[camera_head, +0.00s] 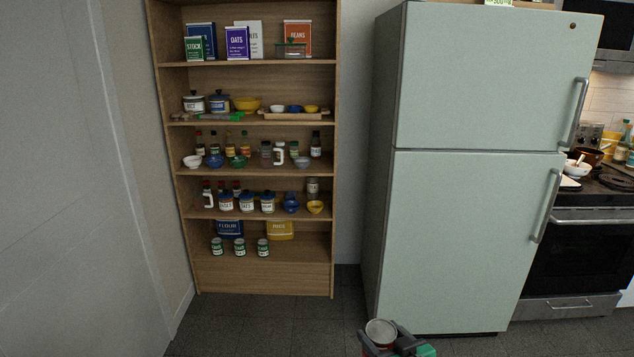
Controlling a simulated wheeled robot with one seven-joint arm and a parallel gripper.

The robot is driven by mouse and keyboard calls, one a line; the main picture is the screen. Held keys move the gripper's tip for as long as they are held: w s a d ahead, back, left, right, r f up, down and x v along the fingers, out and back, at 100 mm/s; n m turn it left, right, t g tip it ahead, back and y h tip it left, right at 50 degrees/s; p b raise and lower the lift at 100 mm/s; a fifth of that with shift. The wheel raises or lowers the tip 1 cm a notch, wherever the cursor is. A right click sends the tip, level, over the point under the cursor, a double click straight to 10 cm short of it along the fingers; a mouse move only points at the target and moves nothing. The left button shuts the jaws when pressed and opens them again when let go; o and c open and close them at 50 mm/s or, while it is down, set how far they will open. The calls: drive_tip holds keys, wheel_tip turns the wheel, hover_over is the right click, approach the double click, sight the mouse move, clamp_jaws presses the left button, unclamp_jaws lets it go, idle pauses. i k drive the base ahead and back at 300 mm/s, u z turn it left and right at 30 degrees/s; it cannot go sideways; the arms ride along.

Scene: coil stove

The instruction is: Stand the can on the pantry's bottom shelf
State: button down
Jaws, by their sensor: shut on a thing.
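A can (381,333) with a bare metal top and a reddish side shows at the bottom edge of the head view, in front of the fridge. My gripper (392,345) is shut on it and holds it roughly upright; the can's lower part is out of frame. The wooden pantry (264,278) stands open to the left. Its bottom shelf (290,250) holds several small green-and-white cans (240,248) at the left front, with a blue flour bag (230,229) and a yellow rice bag (281,230) behind. My gripper is well apart from the pantry, to its lower right.
The bottom shelf's right front is bare. Higher shelves hold jars, bowls, bottles and boxes. A pale green fridge (470,220) stands right of the pantry, then a stove (575,250). A grey-white wall or door (75,180) is at left. The dark floor (265,325) before the pantry is clear.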

sight(317, 255)
drive_tip(key=z, duration=0.15)
drive_tip(key=i, duration=2.1)
drive_tip(key=u, duration=0.85)
drive_tip(key=i, duration=1.8)
drive_tip(key=u, duration=0.85)
